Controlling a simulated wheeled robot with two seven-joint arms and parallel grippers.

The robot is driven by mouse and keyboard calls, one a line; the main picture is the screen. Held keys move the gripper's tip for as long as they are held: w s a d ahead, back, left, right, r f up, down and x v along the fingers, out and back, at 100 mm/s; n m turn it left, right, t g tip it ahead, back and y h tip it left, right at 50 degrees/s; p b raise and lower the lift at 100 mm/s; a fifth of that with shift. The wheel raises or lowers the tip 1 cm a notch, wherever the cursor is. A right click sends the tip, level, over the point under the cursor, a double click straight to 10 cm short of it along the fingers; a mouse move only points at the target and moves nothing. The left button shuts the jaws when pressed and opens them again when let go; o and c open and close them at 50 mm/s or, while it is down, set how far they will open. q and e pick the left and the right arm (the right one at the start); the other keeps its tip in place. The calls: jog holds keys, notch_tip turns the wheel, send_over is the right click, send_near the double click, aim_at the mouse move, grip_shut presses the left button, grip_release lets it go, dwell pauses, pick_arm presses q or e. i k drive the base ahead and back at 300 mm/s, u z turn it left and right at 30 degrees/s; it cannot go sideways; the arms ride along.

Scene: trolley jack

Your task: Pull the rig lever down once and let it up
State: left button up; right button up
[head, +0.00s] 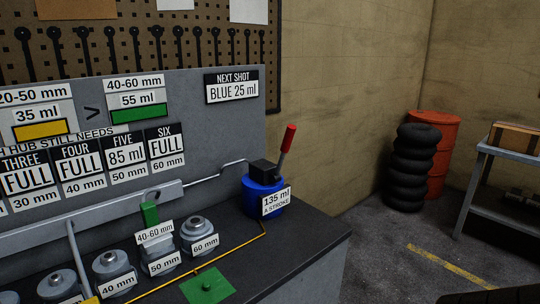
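The rig lever (287,139) has a red grip on a dark shaft. It stands raised, leaning a little to the right, on a black block on top of a blue cylindrical pump (258,203). The pump sits at the right end of the dark bench, with a label (276,201) reading "135 ml A STROKE". A thin grey pipe (205,178) runs left from the pump block to the rig panel. Neither of my grippers is in view, and nothing touches the lever.
Grey hubs with size labels, such as the 60 mm hub (198,234), stand along the bench left of the pump. A green plate (208,286) lies in front. Tyres (411,170), an orange drum (440,150) and a shelf (512,153) stand right.

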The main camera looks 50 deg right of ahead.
aim_at(290, 130)
jog(key=z, duration=1)
jog(key=k, duration=0.75)
jog(key=z, duration=0.55)
jog(key=i, duration=0.5)
